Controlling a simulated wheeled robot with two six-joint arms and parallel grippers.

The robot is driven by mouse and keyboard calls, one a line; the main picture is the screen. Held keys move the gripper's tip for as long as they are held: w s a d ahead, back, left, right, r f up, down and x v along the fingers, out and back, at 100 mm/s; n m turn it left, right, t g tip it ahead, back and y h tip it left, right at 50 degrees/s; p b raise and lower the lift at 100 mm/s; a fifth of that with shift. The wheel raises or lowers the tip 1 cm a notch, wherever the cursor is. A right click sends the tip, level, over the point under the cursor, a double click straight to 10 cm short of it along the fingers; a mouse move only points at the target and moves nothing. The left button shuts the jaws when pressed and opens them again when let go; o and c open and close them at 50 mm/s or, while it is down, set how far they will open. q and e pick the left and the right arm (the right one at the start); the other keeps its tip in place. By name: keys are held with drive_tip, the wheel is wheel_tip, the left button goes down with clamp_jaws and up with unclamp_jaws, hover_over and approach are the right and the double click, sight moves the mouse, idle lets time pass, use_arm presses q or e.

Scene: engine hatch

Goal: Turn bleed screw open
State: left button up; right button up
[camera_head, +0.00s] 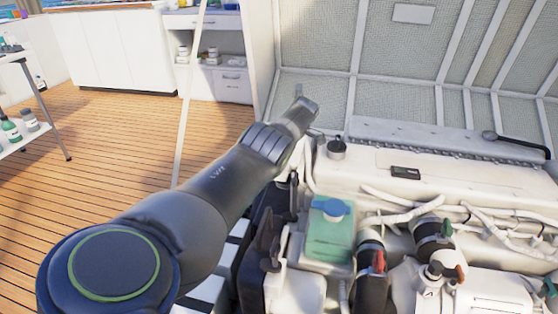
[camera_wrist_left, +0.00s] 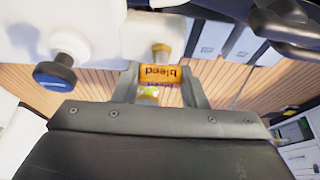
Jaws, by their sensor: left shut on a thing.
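The bleed screw (camera_wrist_left: 148,93) is a small yellow-green piece between the fingers in the left wrist view, partly hidden. An orange tag reading "bleed" (camera_wrist_left: 160,73) appears upside down just above it, below a brass fitting (camera_wrist_left: 161,52) on the white engine. My left gripper (camera_wrist_left: 160,84) is shut on the bleed screw, one finger on each side. In the head view my left arm (camera_head: 235,175) reaches to the engine's far left corner; the fingers and the screw cannot be made out there. My right gripper is not in view.
The white engine (camera_head: 455,165) fills the right, with pipes, a green tank (camera_head: 328,240) with a blue cap, and red (camera_head: 378,262) and green handles. A blue-black knob (camera_wrist_left: 55,72) sits beside the fitting in the wrist view.

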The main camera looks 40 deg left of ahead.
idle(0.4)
use_arm(q)
drive_tip(key=o, duration=1)
